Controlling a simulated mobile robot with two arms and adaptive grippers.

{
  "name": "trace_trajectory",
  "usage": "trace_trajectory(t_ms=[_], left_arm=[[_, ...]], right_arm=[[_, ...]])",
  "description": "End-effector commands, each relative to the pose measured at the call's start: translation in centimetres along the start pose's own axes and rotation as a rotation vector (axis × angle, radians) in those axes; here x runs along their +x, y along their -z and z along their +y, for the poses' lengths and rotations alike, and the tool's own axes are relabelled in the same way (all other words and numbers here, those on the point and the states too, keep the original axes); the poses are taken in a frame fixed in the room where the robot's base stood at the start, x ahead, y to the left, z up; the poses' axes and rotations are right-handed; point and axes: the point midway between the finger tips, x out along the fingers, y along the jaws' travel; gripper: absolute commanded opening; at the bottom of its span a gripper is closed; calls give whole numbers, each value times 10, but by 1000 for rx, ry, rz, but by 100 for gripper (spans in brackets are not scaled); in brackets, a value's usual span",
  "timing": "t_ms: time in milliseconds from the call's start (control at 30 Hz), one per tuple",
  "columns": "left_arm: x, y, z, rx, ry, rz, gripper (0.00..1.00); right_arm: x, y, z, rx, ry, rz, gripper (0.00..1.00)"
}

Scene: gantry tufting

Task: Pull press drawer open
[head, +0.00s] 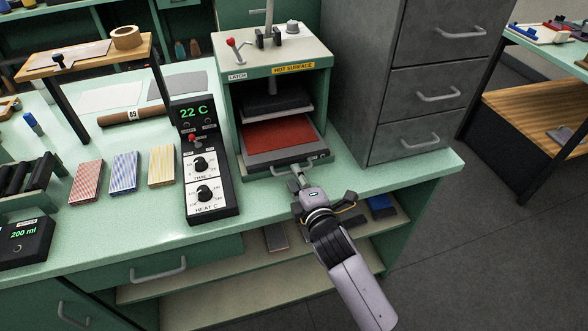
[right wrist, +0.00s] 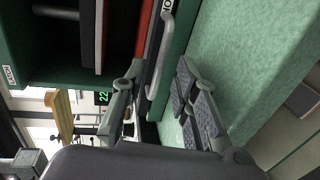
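The press (head: 277,55) is a green and cream box with a "HOT SURFACE" label, at the back of the bench. Its drawer (head: 285,160) sits in the lower opening, with a red sheet (head: 278,134) on top. A pale bar handle (right wrist: 161,58) juts from the drawer front. My right gripper (head: 318,197) is at the handle, in front of the drawer. In the right wrist view its fingers (right wrist: 157,88) are spread, with the handle between and just ahead of them. I cannot tell whether they touch it. My left gripper is not in view.
A control box (head: 206,165) reading 22 C stands left of the press. A grey drawer cabinet (head: 349,75) stands close on the right. Several coloured blocks lie farther left. Open shelves (head: 240,288) sit under the bench edge; the floor at right is clear.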

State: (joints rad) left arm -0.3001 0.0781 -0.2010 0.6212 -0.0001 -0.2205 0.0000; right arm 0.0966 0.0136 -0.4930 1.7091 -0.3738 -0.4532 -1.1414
Motion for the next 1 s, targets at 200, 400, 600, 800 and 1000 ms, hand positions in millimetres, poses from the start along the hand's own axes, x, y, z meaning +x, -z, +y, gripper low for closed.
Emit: trace_trajectory(t_ms=[200, 400, 600, 800, 1000], left_arm=[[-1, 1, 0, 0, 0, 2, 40], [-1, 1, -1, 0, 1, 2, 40], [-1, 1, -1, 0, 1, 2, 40], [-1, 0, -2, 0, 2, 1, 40], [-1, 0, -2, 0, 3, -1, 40]], right_arm=[[28, 0, 0, 2, 0, -1, 28], [36, 0, 0, 2, 0, 1, 28], [36, 0, 0, 2, 0, 0, 28], [35, 0, 0, 2, 0, 0, 15], [35, 0, -1, 2, 2, 0, 2]])
